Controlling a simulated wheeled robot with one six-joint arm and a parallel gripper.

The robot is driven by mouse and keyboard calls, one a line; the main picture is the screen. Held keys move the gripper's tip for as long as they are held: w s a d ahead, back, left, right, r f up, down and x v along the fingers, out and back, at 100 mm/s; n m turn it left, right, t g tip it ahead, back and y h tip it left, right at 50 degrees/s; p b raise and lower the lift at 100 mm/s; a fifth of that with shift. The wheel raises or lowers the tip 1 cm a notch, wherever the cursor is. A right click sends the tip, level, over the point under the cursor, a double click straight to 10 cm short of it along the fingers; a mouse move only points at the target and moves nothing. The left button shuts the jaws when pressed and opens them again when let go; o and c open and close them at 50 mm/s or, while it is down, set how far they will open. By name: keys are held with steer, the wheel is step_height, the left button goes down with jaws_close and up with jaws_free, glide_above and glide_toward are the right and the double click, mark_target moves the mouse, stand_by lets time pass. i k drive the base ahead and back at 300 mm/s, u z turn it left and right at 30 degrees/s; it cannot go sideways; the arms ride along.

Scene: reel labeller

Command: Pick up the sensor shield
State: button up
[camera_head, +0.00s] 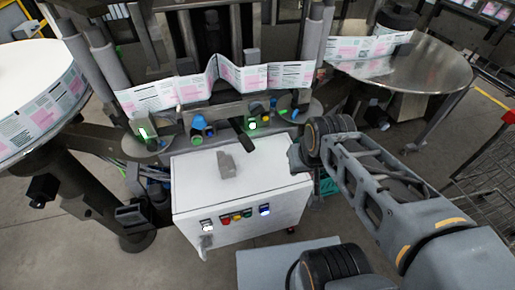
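A small grey angular piece, which looks like the sensor shield (227,164), stands on the white top of the control cabinet (265,172), left of the top's middle. My arm reaches in from the lower right. My gripper (297,158) is at the arm's far end, by the cabinet's right edge. It is to the right of the grey piece and clearly apart from it. Its fingers are too small and dark to show whether they are open or shut.
The labeller's rollers and sensors, with a printed label web (215,82), stand behind the cabinet. A large white label reel (35,75) is at left and a round metal plate (430,65) at right. Buttons (237,217) line the cabinet front. A wire cart (480,160) stands far right.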

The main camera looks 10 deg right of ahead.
mark_target(227, 169)
steer(key=z, duration=1.6)
steer(key=k, duration=1.25)
steer(key=u, duration=1.6)
steer(key=i, duration=0.5)
steer(key=u, duration=0.05)
